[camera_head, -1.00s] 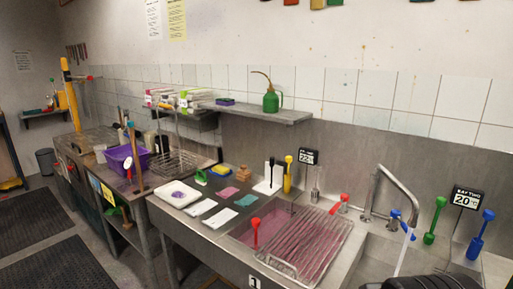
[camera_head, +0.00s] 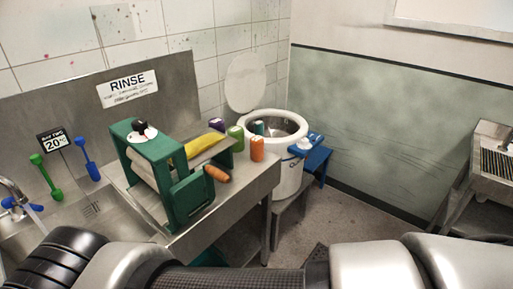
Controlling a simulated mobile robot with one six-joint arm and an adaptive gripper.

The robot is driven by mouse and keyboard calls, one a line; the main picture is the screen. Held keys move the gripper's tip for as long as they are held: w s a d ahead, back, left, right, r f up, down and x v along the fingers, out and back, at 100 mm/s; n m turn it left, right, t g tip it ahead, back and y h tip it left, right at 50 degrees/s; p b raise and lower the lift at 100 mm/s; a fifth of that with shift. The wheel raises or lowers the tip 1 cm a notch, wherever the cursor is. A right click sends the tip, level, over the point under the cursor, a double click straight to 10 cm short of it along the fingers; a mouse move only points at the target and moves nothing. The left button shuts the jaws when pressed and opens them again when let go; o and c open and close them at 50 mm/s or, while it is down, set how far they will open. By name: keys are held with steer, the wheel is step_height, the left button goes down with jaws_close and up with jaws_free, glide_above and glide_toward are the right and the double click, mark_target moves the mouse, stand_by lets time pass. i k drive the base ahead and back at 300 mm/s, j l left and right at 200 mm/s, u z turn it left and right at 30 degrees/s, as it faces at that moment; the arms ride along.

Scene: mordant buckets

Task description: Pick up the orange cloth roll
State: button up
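The orange cloth roll (camera_head: 257,149) stands upright near the right end of the steel counter (camera_head: 262,180). A green roll (camera_head: 236,138) stands just to its left, and a purple roll (camera_head: 216,125) stands farther back. My gripper is not in view. Only dark and silver links of my own arm show along the bottom edge, well in front of the roll.
The sink (camera_head: 90,215) is at left.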

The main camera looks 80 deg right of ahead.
mark_target(256, 142)
steer(key=z, duration=2.7)
steer(key=i+j, duration=0.1)
steer(key=i, duration=0.3)
steer(key=i+j+z, duration=0.15)
steer(key=i, duration=0.25)
